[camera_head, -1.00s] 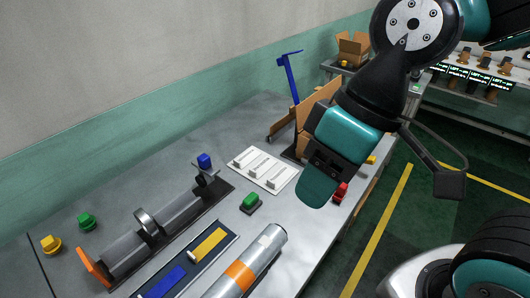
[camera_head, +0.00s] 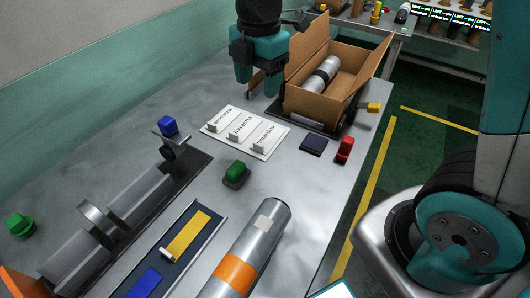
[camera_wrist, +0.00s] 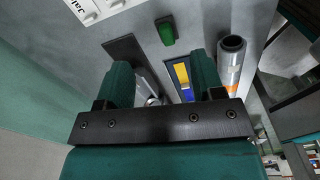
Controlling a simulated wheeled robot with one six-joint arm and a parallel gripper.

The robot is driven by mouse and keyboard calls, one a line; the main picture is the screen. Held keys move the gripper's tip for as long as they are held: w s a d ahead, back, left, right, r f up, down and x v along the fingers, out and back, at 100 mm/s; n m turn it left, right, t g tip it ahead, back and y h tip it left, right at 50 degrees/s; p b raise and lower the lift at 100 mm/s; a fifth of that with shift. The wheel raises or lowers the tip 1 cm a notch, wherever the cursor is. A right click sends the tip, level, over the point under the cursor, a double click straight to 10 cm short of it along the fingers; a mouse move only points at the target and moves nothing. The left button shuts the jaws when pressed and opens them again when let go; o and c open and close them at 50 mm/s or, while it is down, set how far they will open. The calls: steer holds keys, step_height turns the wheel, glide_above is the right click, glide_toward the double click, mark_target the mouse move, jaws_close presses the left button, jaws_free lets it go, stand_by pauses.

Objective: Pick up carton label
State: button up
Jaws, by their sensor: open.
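A white label board (camera_head: 215,128) lies on the table, bearing three small raised white tabs with printed names. The near-right tab (camera_head: 259,143), the middle tab (camera_head: 233,135) and the far-left tab (camera_head: 212,126) stand in a row. Part of the board also shows at the top left of the wrist view (camera_wrist: 118,6). My gripper (camera_head: 258,88) is open and empty, pointing down beyond the board's far edge and above the table. Its two fingers also show in the wrist view (camera_wrist: 162,78), with nothing between their tips. I cannot tell which tab is the carton label.
An open carton (camera_head: 322,108) holding a grey roll stands right of my gripper. A green button (camera_head: 235,172), red button (camera_head: 345,148) and dark square pad (camera_head: 313,145) are nearby. A winder (camera_head: 130,210) and a silver roll with an orange band (camera_head: 245,250) lie nearer.

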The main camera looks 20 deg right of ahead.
step_height(320, 180, down, 2)
steer(key=w+n, duration=0.2)
glide_toward(268, 136)
steer(key=s+a+f, duration=0.1)
steer(key=f, duration=0.1)
steer(key=s+a+f, duration=0.1)
steer(key=a+f, duration=0.1)
steer(key=f, duration=0.1)
steer(key=s+a+f, duration=0.1)
steer(key=a+f, duration=0.1)
steer(key=shift+s+f, duration=0.2)
steer(key=shift+s, duration=0.1)
steer(key=shift+d, duration=0.1)
steer(key=c, duration=1)
